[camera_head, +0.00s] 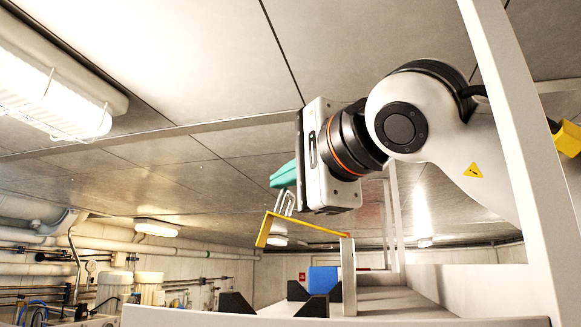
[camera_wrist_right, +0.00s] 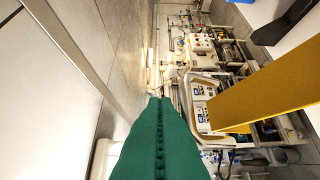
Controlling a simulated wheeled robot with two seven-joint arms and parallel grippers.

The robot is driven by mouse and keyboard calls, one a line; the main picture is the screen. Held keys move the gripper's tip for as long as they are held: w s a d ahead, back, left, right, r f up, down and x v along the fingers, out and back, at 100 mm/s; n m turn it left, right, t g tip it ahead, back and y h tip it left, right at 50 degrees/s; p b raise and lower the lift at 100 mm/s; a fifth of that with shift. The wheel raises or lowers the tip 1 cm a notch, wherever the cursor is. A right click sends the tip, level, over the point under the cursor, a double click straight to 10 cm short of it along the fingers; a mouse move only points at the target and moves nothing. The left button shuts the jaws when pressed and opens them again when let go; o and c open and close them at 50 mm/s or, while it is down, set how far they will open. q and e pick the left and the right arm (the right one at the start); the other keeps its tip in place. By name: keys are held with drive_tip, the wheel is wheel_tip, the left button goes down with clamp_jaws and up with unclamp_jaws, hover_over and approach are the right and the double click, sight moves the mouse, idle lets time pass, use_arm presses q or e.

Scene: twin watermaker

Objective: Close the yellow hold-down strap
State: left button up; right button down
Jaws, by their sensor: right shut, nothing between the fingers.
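The yellow hold-down strap (camera_head: 306,225) shows in the head view as a thin bar. Its right end is at the top of a pale post (camera_head: 348,275), and its left end has a short bent-down part. It stands raised above the black wedge-shaped supports (camera_head: 238,302). In the right wrist view the strap (camera_wrist_right: 262,95) is a wide yellow band on the right. My right gripper (camera_head: 282,176) has teal fingers, shut and empty, just above the strap's left part. Its fingers (camera_wrist_right: 160,120) lie together in the wrist view, left of the strap. Whether they touch it I cannot tell. My left gripper is out of view.
A blue box (camera_head: 322,280) stands behind the black supports. A white upright (camera_head: 515,150) crosses in front of my right arm. Pipes and white canisters (camera_head: 149,288) line the left wall. The space left of the strap looks open.

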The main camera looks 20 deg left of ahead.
drive_tip(key=shift+a+f+n+g+h+p, duration=0.4)
drive_tip(key=shift+a+f+n+h+p, duration=0.15)
drive_tip(key=shift+p, duration=0.4)
idle(1.8)
